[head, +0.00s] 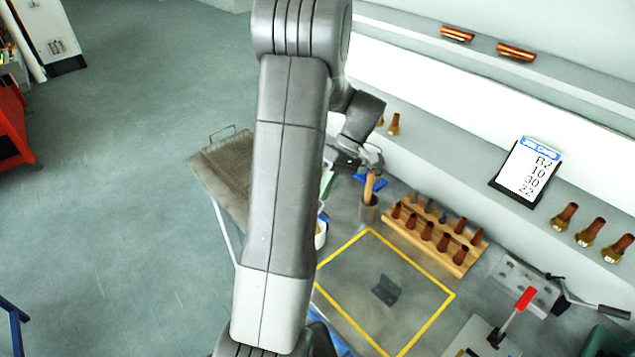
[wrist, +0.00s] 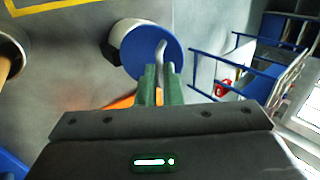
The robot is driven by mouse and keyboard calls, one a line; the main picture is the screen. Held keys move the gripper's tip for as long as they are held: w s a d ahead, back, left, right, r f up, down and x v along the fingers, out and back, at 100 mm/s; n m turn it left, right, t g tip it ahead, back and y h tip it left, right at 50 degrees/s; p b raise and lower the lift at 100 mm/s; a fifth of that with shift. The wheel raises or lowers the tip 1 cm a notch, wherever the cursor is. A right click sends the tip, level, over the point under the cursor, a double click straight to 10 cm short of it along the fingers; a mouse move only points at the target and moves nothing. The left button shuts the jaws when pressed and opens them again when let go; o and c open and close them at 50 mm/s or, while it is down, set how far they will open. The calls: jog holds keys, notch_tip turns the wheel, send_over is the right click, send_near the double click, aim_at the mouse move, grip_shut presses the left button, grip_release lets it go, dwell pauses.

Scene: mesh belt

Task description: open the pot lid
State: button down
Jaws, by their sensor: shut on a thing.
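The blue round pot lid (wrist: 138,57) shows in the wrist view, with a curved grey handle (wrist: 161,50) on it. My gripper (wrist: 160,72) has green fingers closed together at the lower end of this handle. The white pot (wrist: 121,33) shows as a rim and dark side at the lid's left edge, partly covered by the lid. In the head view the white pot (head: 321,238) is mostly behind my arm, and my green fingers (head: 327,185) are just above it. I cannot tell how far the lid stands off the rim.
A cup with a wooden handle (head: 369,207) and a wooden rack of copper pieces (head: 430,236) stand to the right. A wire basket (head: 226,160) lies to the left. A yellow square (head: 409,262) marks mostly clear bench, with a small dark piece (head: 386,290) in it.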

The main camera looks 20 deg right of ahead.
jog(key=shift+w+d+f+g+y, duration=0.1)
jog(key=shift+w+d+g+y, duration=0.15)
jog(key=shift+d+y, duration=0.3)
jog(key=shift+w+d+g+y, duration=0.15)
jog(key=shift+w+d+y, duration=0.05)
jog(key=shift+d+y, duration=0.3)
jog(key=c, duration=1.6)
grip_release()
jog(key=shift+o, duration=0.2)
jog(key=v, duration=0.7)
jog(key=shift+d, duration=0.25)
